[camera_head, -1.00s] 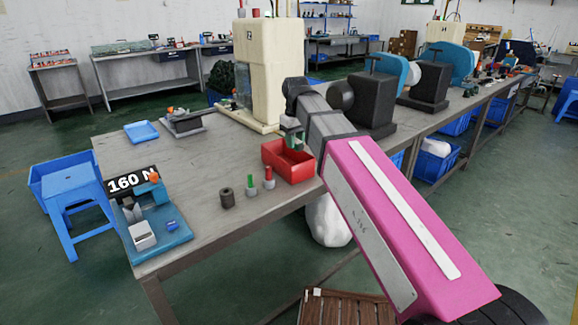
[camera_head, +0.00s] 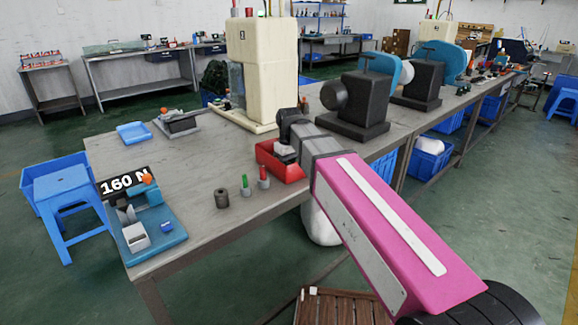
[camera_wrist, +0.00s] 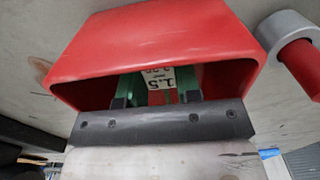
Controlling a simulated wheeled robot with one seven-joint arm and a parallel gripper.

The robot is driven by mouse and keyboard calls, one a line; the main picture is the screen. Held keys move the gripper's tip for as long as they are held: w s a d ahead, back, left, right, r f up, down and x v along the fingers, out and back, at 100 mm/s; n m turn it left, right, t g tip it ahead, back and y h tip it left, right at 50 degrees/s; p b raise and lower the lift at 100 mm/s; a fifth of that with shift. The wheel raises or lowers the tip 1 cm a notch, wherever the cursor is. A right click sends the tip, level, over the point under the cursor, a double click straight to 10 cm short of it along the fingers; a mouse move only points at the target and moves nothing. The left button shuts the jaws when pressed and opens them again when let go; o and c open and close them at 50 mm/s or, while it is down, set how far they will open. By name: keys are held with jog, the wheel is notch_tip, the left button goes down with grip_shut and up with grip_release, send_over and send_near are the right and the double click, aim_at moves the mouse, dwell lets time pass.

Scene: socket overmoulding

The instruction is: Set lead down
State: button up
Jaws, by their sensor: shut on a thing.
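My gripper (camera_wrist: 154,98) reaches into the mouth of a red bin (camera_wrist: 215,45) in the wrist view. The rest of the lead is hidden by the bin and the gripper. In the head view my gripper (camera_head: 284,152) is low over the red bin (camera_head: 268,162) on the bench, and the lead is hidden there. I cannot tell whether the lead touches the bin floor.
Left of the bin on the bench (camera_head: 190,180) stand a red-topped plug (camera_head: 264,178), a green-topped plug (camera_head: 245,187) and a dark cylinder (camera_head: 221,198). A cream machine (camera_head: 260,70) stands behind.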

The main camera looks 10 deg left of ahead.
jog(key=shift+f, duration=0.1)
jog(key=o, duration=1)
notch_tip(320, 180, up, 12)
dwell(0.5)
